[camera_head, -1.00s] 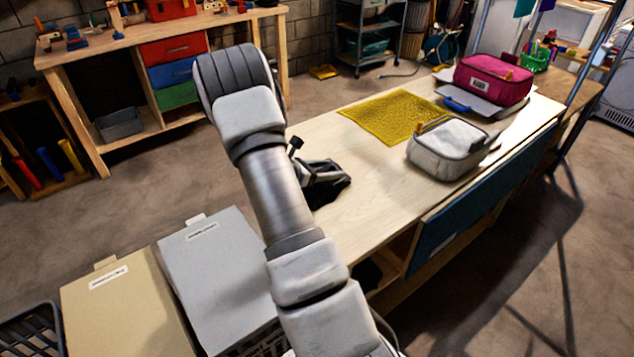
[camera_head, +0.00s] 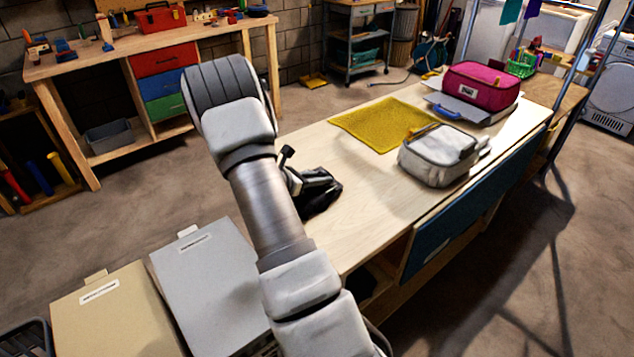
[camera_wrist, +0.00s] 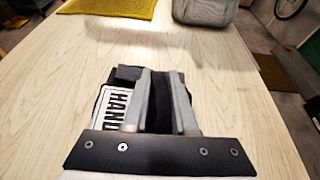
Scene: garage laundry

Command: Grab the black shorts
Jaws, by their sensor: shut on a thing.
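The black shorts (camera_head: 322,196) are a dark bundle at the near left end of the wooden table, partly hidden behind my arm in the head view. In the wrist view the black cloth (camera_wrist: 160,97) shows between my two grey fingers, and a white label with dark letters (camera_wrist: 115,106) lies at their left. My gripper (camera_wrist: 161,75) is shut on the black cloth. In the head view my gripper (camera_head: 305,181) is largely hidden by my arm. I cannot tell whether the cloth is clear of the tabletop.
The wooden table (camera_head: 365,215) holds a yellow mat (camera_head: 375,125), a grey lunch bag (camera_head: 432,165) and a magenta bag (camera_head: 480,85). Two lidded bins, grey (camera_head: 205,270) and beige (camera_head: 115,315), stand at the lower left. The tabletop between shorts and mat is clear.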

